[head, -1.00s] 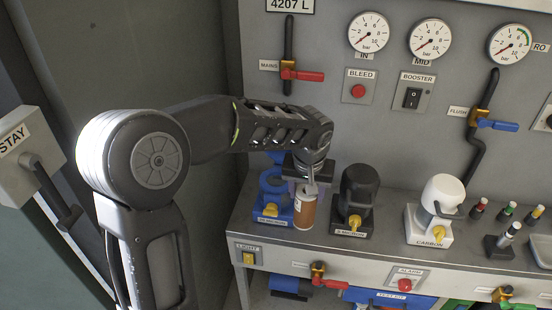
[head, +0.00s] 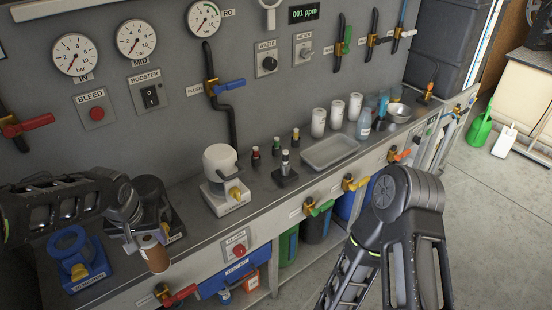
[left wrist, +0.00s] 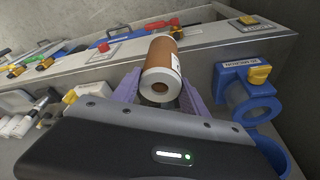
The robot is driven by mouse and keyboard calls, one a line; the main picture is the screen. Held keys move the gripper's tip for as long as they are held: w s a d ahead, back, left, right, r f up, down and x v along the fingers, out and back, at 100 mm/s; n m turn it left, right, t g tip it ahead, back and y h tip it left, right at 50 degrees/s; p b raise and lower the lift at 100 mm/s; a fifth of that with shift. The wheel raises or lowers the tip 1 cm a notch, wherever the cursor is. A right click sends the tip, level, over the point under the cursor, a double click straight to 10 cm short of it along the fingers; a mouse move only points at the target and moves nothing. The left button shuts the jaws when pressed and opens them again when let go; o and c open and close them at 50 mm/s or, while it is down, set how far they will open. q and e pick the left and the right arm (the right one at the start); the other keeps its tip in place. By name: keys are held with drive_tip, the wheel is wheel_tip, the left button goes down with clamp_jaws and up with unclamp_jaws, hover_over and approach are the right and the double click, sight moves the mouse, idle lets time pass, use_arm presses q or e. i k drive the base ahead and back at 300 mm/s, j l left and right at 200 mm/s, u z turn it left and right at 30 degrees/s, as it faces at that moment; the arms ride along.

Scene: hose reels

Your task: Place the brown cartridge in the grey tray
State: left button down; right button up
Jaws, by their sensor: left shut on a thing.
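The brown cartridge (head: 154,254) has a white end. My left gripper (head: 142,232) is shut on it and holds it in front of the black filter housing, near the bench's front edge in the head view. In the left wrist view the cartridge (left wrist: 168,60) lies between the purple fingers, its white end with a dark hole toward the camera. The grey tray (head: 329,151) is empty and lies on the bench to the right, well apart from the cartridge. My right arm shows at lower right, but its gripper is out of view.
The blue housing (head: 78,255) stands left of the cartridge, and the white carbon housing (head: 221,178) stands between it and the tray. Small sample vials (head: 286,160) stand left of the tray, white cylinders (head: 318,122) behind it. Valve handles (head: 320,207) jut from the bench front.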

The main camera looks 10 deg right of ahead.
sight(319, 160)
drive_tip(key=i+z, duration=0.1)
drive_tip(key=z, duration=2.25)
drive_tip(key=i+j, duration=0.15)
drive_tip(key=j, duration=0.25)
drive_tip(key=i+j, duration=0.2)
drive_tip(key=j, duration=0.15)
drive_tip(key=i+j, duration=0.15)
drive_tip(key=j, duration=0.25)
drive_tip(key=i+j, duration=0.15)
drive_tip(key=j, duration=0.2)
